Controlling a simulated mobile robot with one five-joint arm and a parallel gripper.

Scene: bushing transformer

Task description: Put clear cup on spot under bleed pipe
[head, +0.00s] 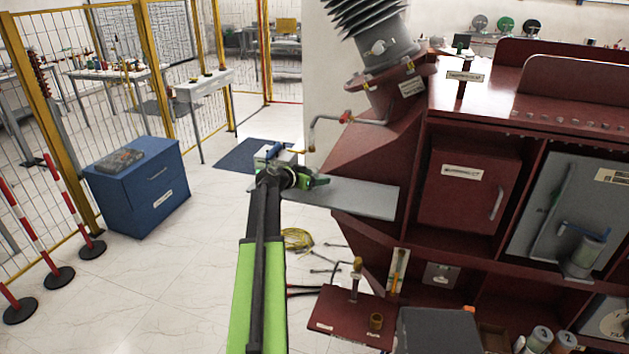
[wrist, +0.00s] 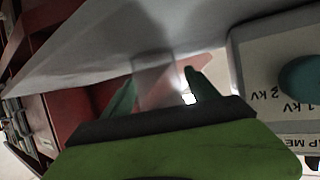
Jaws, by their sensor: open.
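My gripper (head: 305,181) is open at the end of my green arm, over the left end of a grey shelf (head: 362,200) on the dark red transformer. In the wrist view, a pale see-through shape (wrist: 155,82), likely the clear cup, shows between my open fingers (wrist: 160,95). I cannot tell whether the fingers touch it. The cup is not clear in the head view, and I see no marked spot under the pipe.
A white device with a kV label (wrist: 275,90) and a teal knob is close at right in the wrist view. A blue cabinet (head: 140,190) stands on the left floor. A dark red panel with fittings (head: 335,318) juts out below the shelf.

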